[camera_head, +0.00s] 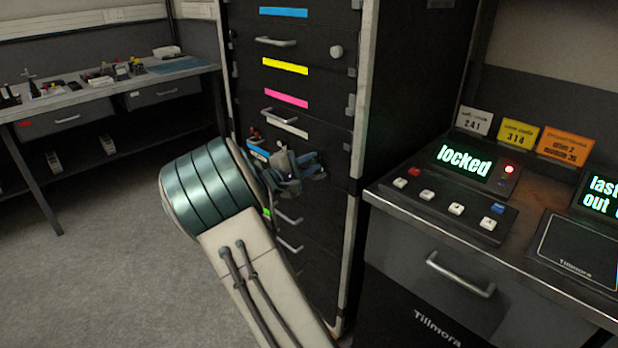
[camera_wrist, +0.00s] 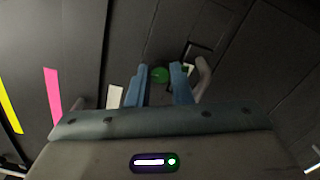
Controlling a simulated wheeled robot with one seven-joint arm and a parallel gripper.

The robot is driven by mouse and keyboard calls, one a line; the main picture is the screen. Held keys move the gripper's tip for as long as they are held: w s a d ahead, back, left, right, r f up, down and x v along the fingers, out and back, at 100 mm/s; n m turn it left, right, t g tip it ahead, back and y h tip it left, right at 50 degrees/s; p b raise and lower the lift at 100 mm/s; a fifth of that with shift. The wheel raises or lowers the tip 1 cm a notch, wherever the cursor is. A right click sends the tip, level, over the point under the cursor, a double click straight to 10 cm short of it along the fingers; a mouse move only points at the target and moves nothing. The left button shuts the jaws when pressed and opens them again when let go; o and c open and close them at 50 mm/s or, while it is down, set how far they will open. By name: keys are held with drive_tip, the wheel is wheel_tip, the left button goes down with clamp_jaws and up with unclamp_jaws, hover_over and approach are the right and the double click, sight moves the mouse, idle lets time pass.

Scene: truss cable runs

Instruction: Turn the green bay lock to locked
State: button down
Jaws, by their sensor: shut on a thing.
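The green lock knob (camera_wrist: 160,74) shows in the wrist view, round and small on the dark cabinet face. The two blue fingers of my gripper (camera_wrist: 157,86) stand on either side of it, shut on it. In the head view my gripper (camera_head: 291,168) is against the front of the tall drawer cabinet (camera_head: 330,75) and hides the knob. Part of a green strip (camera_head: 266,212) shows below it, partly behind my arm. The knob's turn angle cannot be read in either view.
A drawer handle (camera_wrist: 203,77) stands close right of my fingers in the wrist view. Blue, yellow, pink and white strips mark the upper drawers. At right, a bench holds a display (camera_head: 464,160) reading "locked" with a red light. A cluttered workbench (camera_head: 110,82) stands left.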

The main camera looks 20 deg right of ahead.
drive_tip(key=shift+f+m+b, duration=0.2)
drive_tip(key=shift+m+b, duration=0.6)
drive_tip(key=shift+b, duration=0.3)
drive_tip(key=shift+r, duration=0.1)
drive_tip(key=c, duration=1.3)
unclamp_jaws()
drive_tip(key=p+v, duration=0.1)
drive_tip(key=v, duration=1.3)
drive_tip(key=shift+d+r, duration=0.15)
